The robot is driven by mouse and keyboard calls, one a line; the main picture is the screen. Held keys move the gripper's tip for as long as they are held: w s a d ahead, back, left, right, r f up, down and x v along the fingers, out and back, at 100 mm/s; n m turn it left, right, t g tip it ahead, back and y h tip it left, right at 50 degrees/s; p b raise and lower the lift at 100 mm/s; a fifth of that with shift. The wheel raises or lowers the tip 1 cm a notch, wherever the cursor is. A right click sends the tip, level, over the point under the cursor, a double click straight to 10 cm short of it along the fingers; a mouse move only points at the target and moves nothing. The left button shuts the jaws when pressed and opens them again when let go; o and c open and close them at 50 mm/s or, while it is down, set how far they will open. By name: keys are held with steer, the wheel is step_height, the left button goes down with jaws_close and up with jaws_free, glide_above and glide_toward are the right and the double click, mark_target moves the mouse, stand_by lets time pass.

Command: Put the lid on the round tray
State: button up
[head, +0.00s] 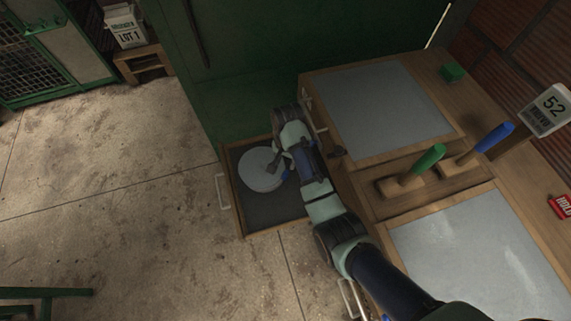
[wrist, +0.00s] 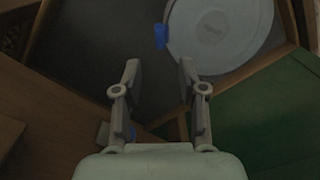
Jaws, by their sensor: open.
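A round pale disc (head: 258,172) lies flat in an open dark-bottomed drawer (head: 262,214) at the bench's left side. It also shows in the wrist view (wrist: 222,32), with faint markings in its middle and a blue tab (wrist: 161,36) at its left edge. I cannot tell whether this disc is the lid, the round tray, or one on the other. No second round piece is clearly visible. My gripper (wrist: 157,68) is open and empty, its fingertips short of the blue tab in the picture. In the head view my gripper (head: 280,163) is over the drawer and partly covers the disc's right side.
The wooden bench holds two grey panels (head: 385,108), a green-handled tool (head: 428,160) and a blue-handled tool (head: 492,140). A green block (head: 452,72) and a sign marked 52 (head: 548,108) stand at the right. A green cabinet wall (head: 235,60) rises behind the drawer.

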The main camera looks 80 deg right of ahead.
step_height(320, 180, up, 2)
steer(key=shift+r, duration=0.2)
stand_by(0.3)
steer(key=w+a+r+n+t+h, duration=0.1)
steer(key=w+a+r+n+t, duration=0.1)
steer(key=w+a+r+n, duration=0.5)
steer(key=w+a+r+n+t+h, duration=0.1)
steer(key=w+a+r+n+t, duration=0.3)
steer(key=a, duration=0.6)
steer(key=w+a+r+n+t+h, duration=0.1)
steer(key=w+a+r+n, duration=0.1)
steer(key=w+a, duration=0.6)
steer(key=s+a+r+n+t+y, duration=0.1)
steer(key=s+a+r+n+t, duration=0.1)
steer(key=a+r, duration=0.3)
steer(key=s+a+r+n+t+y, duration=0.2)
steer(key=a+r+n, duration=0.3)
steer(key=a, duration=0.7)
steer(key=shift+r+t, duration=0.6)
steer(key=shift+t, duration=0.2)
steer(key=shift+s, duration=0.1)
